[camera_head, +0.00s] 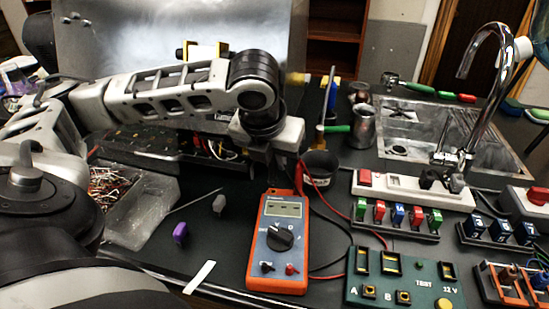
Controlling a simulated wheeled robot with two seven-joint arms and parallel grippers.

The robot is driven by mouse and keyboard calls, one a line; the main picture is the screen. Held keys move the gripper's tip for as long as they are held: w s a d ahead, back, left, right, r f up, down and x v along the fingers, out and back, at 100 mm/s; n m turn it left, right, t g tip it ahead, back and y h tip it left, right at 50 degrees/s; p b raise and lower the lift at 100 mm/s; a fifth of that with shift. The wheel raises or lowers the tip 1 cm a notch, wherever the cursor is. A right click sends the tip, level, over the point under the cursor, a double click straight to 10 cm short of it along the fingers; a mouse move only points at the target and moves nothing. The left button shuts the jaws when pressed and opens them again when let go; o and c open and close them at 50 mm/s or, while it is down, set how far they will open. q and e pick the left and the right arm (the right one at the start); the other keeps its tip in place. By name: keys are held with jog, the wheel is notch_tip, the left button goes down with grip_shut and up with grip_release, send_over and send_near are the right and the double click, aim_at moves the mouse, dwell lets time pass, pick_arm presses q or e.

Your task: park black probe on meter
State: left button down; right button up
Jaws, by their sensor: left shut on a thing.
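The orange multimeter (254,262) lies on the dark bench, with a grey face, a black dial and a small display. A black lead and a red lead run to its right side. My left arm reaches in from the left, and its gripper (285,178) is at the meter's top end, pointing down. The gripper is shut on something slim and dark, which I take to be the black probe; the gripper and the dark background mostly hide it. My right gripper is not in view.
A dark cup (320,168) stands just right of the gripper. A green test board (425,290) and a rack of coloured fuses (396,233) lie to the right.

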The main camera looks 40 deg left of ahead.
pick_arm(q)
jog(key=shift+f+b, duration=0.5)
jog(key=shift+f, duration=0.35)
jog(key=shift+r, duration=0.2)
jog(key=shift+p, duration=0.6)
jog(key=shift+w+f, duration=0.1)
jog(key=shift+p, duration=0.5)
